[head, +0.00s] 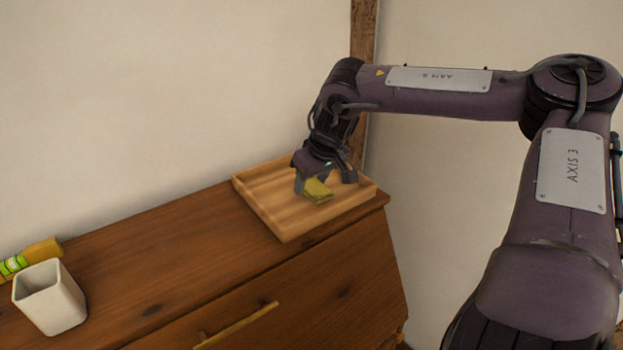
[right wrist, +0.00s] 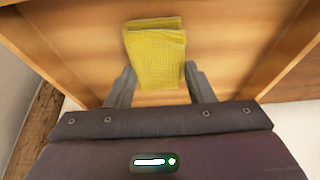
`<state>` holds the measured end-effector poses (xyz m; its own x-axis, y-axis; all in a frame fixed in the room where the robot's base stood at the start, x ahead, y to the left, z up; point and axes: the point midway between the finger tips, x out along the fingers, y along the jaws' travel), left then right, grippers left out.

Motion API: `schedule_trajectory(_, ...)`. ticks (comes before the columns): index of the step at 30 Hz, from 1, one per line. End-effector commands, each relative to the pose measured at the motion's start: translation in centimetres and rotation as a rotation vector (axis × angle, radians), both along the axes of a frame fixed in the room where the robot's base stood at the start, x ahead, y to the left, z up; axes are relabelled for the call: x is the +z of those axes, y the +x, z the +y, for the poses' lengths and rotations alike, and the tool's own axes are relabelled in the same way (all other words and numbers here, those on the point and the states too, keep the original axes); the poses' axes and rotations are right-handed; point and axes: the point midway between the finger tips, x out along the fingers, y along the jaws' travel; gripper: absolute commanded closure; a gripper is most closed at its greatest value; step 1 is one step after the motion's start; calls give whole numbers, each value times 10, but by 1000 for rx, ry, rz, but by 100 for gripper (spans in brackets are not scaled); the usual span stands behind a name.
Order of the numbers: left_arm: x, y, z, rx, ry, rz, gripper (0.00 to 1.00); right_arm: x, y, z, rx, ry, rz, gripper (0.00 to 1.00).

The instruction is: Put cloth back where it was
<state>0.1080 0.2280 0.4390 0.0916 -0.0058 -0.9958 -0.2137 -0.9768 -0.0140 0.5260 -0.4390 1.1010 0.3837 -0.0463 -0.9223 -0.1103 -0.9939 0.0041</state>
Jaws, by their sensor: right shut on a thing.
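A folded yellow-green cloth (head: 318,192) is at the wooden tray (head: 285,233) on the dresser. My right gripper (head: 325,181) is over the tray, pointing down, and is shut on the cloth. In the right wrist view the cloth (right wrist: 155,48) shows between and beyond the two fingers, with the tray floor behind it. I cannot tell whether the cloth touches the tray floor. My left gripper is not in view.
The tray stands at the right end of the wooden dresser top (head: 150,235), close to the wall.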

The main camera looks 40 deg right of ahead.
Motion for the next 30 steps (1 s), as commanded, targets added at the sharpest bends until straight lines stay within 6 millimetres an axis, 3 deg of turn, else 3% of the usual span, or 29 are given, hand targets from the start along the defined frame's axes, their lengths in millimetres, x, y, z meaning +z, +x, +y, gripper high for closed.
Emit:
schedule_trajectory(4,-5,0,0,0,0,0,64,-5,0,0,0,0,0,73)
schedule_trajectory(5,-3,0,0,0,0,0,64,-3,0,0,0,0,0,48)
schedule_trajectory(9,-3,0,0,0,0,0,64,-2,0,0,0,0,0,30)
schedule_trajectory(21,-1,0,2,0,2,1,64,5,-1,0,1,0,-3,30)
schedule_trajectory(30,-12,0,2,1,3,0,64,55,-21,3,2,-1,-8,30)
